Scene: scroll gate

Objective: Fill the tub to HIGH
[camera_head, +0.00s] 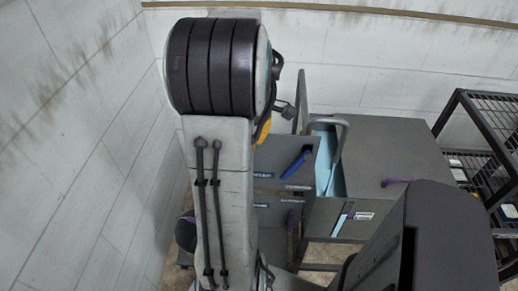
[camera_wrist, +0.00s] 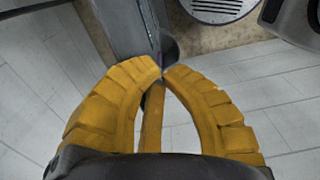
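In the head view, a grey box-like unit (camera_head: 385,155) stands right of my arm, with a light-blue opening at its left side (camera_head: 325,165) that may be the tub. A curved grey pipe or handle (camera_head: 340,150) arches over it. A blue lever (camera_head: 297,163) sits on a grey labelled panel (camera_head: 272,160) beside it. No HIGH mark is readable. In the wrist view, the yellow fingers of my gripper (camera_wrist: 163,73) meet or nearly meet at the tips. A dark rounded part (camera_wrist: 169,47) shows just beyond them; contact is unclear. I see nothing clearly held.
A purple handle (camera_head: 397,182) lies on the grey unit's front edge. A black wire rack (camera_head: 480,130) stands at the right. Pale walls close off the left and back. My arm hides much of the middle. The wrist view shows pale plank-like flooring (camera_wrist: 265,85).

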